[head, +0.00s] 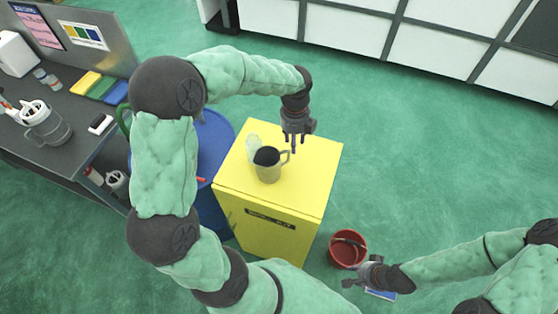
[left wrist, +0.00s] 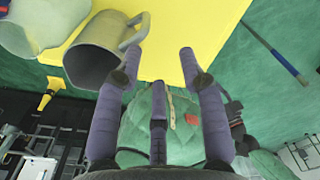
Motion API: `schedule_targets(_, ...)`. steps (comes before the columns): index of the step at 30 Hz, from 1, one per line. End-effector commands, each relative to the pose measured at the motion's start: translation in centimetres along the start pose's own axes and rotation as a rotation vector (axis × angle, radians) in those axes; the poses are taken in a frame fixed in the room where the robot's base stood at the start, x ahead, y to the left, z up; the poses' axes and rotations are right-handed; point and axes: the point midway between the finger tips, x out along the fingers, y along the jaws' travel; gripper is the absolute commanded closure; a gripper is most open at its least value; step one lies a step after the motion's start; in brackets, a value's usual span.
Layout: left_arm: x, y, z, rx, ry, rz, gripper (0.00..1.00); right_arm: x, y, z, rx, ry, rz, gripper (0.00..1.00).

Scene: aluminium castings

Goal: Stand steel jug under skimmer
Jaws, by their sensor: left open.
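The grey steel jug (head: 268,168) stands upright on the yellow cabinet, its handle on the right side. My left gripper (head: 295,145) is open and empty, pointing down just right of the handle. In the left wrist view the jug (left wrist: 92,55) is at upper left. Its handle appears close to one finger of the left gripper (left wrist: 158,70); I cannot tell whether they touch. My right gripper (head: 355,283) is low at the right, away from the jug; its finger opening is unclear. I cannot make out the skimmer; my left arm hides part of the blue drum (head: 218,135).
A pale container (head: 253,147) stands behind the jug on the yellow cabinet (head: 312,170). A red bucket (head: 347,262) is on the floor. A dark bench (head: 75,150) at left holds another handled jug (head: 48,130) and coloured pads.

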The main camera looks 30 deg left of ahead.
Motion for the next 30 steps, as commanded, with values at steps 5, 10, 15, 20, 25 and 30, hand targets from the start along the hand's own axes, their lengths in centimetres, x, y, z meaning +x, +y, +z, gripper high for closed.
schedule_targets(5,-1.3,0.8,0.9,0.113,-0.028,0.02,0.6,0.8,0.3,0.0,0.0,-0.001,0.0,0.68)
schedule_targets(10,0.6,0.9,1.0,0.128,-0.028,0.026,0.6,0.9,0.3,0.0,0.0,-0.001,0.0,0.68)
schedule_targets(15,2.9,1.0,1.1,0.124,-0.029,0.024,0.6,0.9,0.3,0.0,0.0,-0.001,0.0,0.68)
schedule_targets(20,3.8,1.0,1.2,0.125,-0.03,0.022,0.6,1.0,0.3,0.0,0.0,-0.001,0.0,0.68)
schedule_targets(25,5.6,1.4,1.4,0.124,-0.028,0.024,0.6,0.9,0.3,0.0,0.0,-0.001,0.0,0.68)
schedule_targets(30,7.9,1.6,1.6,0.124,-0.029,0.023,0.6,0.9,0.3,0.0,0.0,-0.001,0.0,0.68)
